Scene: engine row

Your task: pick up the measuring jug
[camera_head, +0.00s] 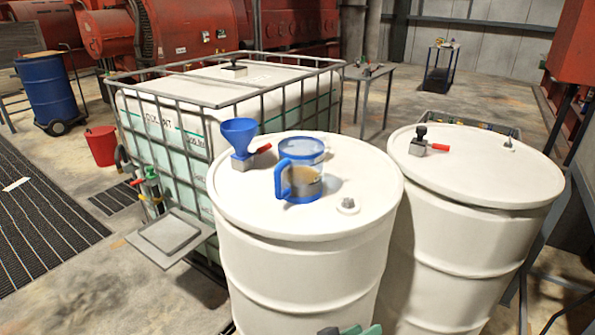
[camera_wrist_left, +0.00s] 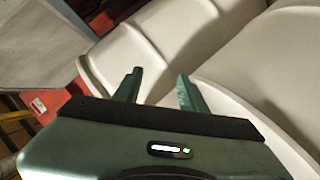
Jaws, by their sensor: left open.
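The measuring jug (camera_head: 308,172) is clear, with a blue rim, blue base and a blue handle facing left. It stands upright on the lid of the nearer white drum (camera_head: 300,285) and has some brownish liquid low inside. My left gripper shows only as a small green part (camera_head: 358,329) at the bottom edge of the head view, well below the jug and in front of the drum. In the left wrist view its two green fingers (camera_wrist_left: 158,88) are apart with nothing between them, with pale drum surfaces beyond. The jug is not in the wrist view. My right gripper is not in view.
A blue funnel (camera_head: 239,132) on a grey block with a red lever stands left of the jug, close to its handle. A bung cap (camera_head: 347,206) is right of it. A second white drum (camera_head: 455,250) is at right; a caged tank (camera_head: 165,125) stands behind left.

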